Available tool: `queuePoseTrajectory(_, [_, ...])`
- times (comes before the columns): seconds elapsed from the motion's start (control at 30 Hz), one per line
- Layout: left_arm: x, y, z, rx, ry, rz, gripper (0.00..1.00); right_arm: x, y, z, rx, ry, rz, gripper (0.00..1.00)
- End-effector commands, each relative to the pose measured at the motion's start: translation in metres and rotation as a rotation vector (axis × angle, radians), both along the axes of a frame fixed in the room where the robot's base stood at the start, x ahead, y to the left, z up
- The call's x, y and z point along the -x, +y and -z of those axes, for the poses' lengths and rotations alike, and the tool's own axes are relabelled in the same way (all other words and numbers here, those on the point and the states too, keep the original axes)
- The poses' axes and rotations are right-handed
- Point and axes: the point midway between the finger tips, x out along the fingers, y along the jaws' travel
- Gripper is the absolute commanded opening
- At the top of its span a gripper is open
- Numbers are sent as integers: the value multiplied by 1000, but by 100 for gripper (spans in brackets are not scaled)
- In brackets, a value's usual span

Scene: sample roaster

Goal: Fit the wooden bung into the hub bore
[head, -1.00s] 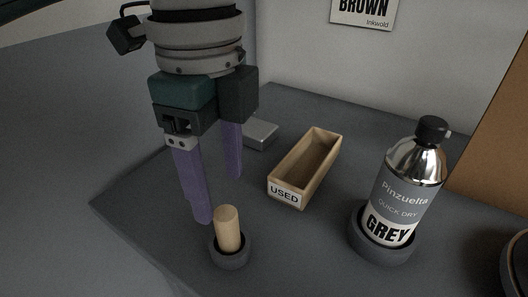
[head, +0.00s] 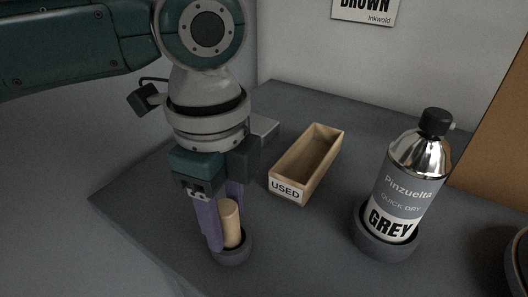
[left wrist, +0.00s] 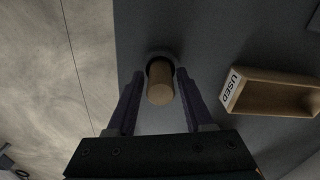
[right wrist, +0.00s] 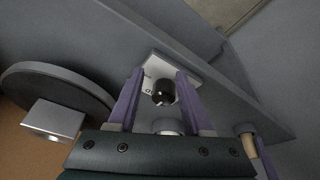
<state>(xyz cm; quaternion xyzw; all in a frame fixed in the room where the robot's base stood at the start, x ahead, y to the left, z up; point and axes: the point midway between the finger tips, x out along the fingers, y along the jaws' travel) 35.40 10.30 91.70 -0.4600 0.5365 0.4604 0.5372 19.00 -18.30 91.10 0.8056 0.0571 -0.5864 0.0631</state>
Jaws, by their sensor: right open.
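The wooden bung (head: 231,224), a pale upright cylinder, stands in a dark grey round holder (head: 234,251) on the table. My left gripper (head: 225,238) is lowered around it, with a purple finger on either side. In the left wrist view the bung (left wrist: 160,93) sits between the open fingers (left wrist: 160,76), with gaps showing at both sides. My right gripper (right wrist: 160,80) is open and shows only in its own wrist view. Beyond its fingers is a dark round part (right wrist: 162,92) against a pale plate (right wrist: 155,70). I cannot tell whether this is the hub bore.
An open wooden box marked USED (head: 285,189) stands right of the left gripper. A GREY bottle (head: 410,185) stands in a dark ring base (head: 383,243) farther right. A brown panel (head: 500,130) borders the right side. Bare table lies between box and bottle.

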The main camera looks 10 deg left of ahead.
Motion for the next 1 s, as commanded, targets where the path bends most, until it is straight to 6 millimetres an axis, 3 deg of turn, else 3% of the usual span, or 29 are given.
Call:
queuePoseTrajectory(0.07, [0, 0, 0, 0, 0, 0, 41, 0, 0, 0, 0, 0, 0, 50])
queuePoseTrajectory(0.43, [0, 0, 0, 0, 0, 0, 0, 0, 0, 0, 0, -1, 0, 50])
queuePoseTrajectory(0.83, [0, 0, -1, 0, -1, 0, 0, 0, 0, 0, 0, -1, 0, 50])
queuePoseTrajectory(1.0, [-1, 0, -12, 1, -3, 0, 0, 0, 0, -3, 0, -1, 0, 50])
